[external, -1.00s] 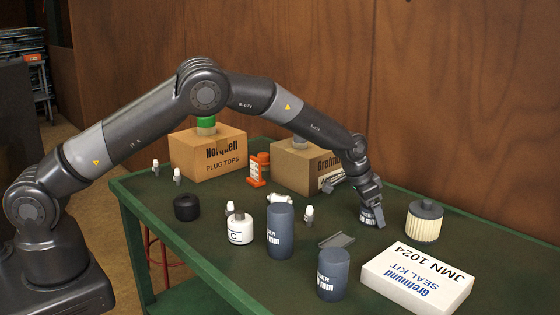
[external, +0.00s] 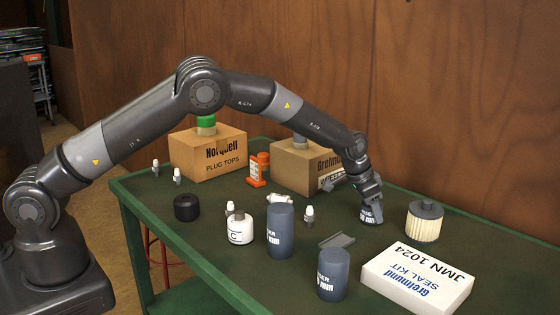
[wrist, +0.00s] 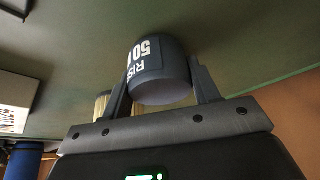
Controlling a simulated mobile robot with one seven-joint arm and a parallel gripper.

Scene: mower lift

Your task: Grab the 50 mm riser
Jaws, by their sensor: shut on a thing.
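The 50 mm riser is a short dark grey-blue cylinder with white lettering reading "RIS" and "50". In the wrist view the riser (wrist: 160,72) sits between the two fingers of my gripper (wrist: 160,88), which is shut on it. In the external view the riser (external: 371,215) is at the right-middle of the green table, partly hidden by my gripper (external: 371,203) above and around it. I cannot tell whether its base touches the table.
A pleated filter (external: 425,222) stands just right of my gripper. A white seal kit box (external: 418,279) lies in front. A tall riser (external: 280,231), another riser (external: 333,275) and a grey bracket (external: 337,241) are left. A cardboard box (external: 297,168) stands behind.

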